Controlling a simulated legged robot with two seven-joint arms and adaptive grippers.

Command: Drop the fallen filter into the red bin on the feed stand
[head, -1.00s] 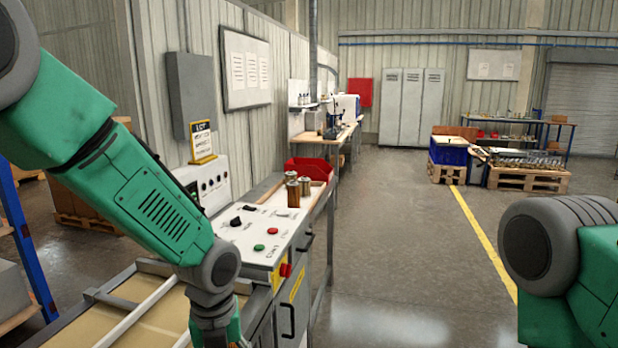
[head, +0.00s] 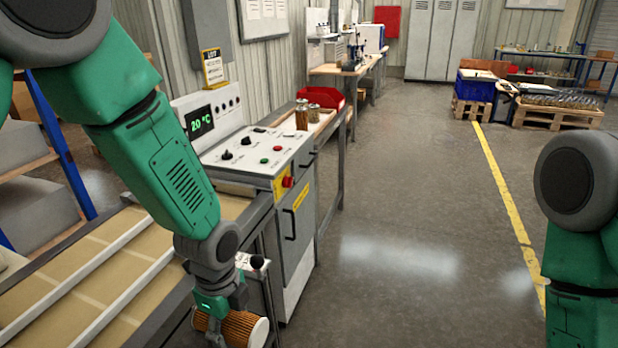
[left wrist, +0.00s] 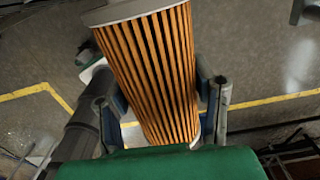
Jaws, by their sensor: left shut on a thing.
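The filter (head: 238,328) is an orange pleated cylinder with pale end caps. My left gripper (head: 222,308) is shut on it, low at the front beside the conveyor. In the left wrist view the filter (left wrist: 150,75) lies between the two fingers, which press on its sides, and the floor shows well below it. The red bin (head: 320,96) stands on the feed stand (head: 325,124) beyond the control cabinet. My right arm shows at the right edge of the head view, but its gripper is out of view.
Two filters stand upright on the feed stand, a taller one (head: 302,115) and a shorter one (head: 314,113), in front of the bin. The control cabinet (head: 262,150) stands between the conveyor (head: 95,270) and the stand. The floor (head: 400,220) to the right is clear.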

